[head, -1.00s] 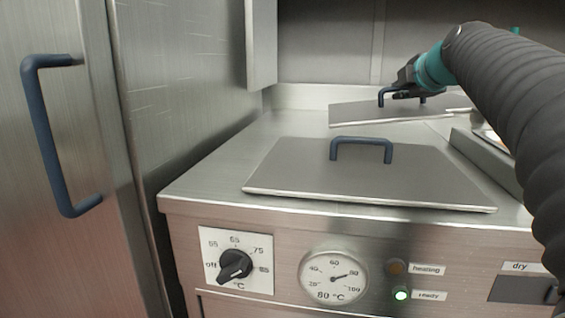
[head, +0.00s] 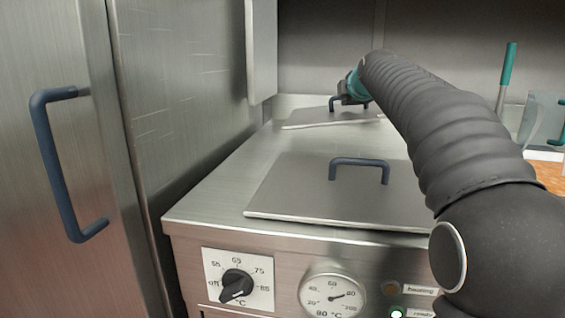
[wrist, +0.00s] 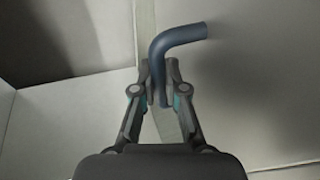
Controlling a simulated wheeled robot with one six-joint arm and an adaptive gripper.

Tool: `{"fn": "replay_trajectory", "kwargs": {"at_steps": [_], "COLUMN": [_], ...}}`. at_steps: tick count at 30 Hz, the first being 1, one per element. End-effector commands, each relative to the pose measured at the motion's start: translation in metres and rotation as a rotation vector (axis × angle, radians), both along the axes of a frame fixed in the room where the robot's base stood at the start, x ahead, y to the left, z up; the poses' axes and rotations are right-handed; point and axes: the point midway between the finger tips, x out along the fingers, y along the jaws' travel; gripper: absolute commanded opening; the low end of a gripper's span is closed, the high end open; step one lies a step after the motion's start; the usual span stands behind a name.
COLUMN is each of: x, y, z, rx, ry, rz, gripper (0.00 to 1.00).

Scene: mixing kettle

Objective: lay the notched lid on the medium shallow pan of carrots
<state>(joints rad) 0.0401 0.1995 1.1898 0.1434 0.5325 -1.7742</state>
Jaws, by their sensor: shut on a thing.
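My gripper (head: 351,98) is at the back of the steel counter, shut on the dark blue handle (wrist: 178,42) of a flat grey metal lid (head: 312,119). The wrist view shows the handle between the fingers and lid surface (wrist: 255,85) around it. I cannot make out a notch in this lid. The head view does not clearly show whether it is lifted or resting.
A second flat lid (head: 290,195) with a blue handle (head: 360,163) lies on the counter front. A steel cabinet (head: 185,100) stands close on the left. A teal-handled utensil (head: 508,65) stands at the right. A dial (head: 237,284) and gauge (head: 331,297) are on the front panel.

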Motion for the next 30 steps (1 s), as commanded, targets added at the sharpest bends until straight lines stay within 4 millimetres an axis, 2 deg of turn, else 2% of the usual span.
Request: {"fn": "replay_trajectory", "kwargs": {"at_steps": [3,9,15,30], "x": [0.013,0.013,0.013,0.013], "y": [0.009,0.009,0.009,0.009], "z": [0.002,-0.026,-0.045,-0.046], "rx": [0.0,0.0,-0.001,0.0], "ry": [-0.003,0.0,-0.003,-0.003], "rz": [0.001,-0.001,0.0,-0.001], "gripper": [0.0,0.0,0.0,0.0]}}
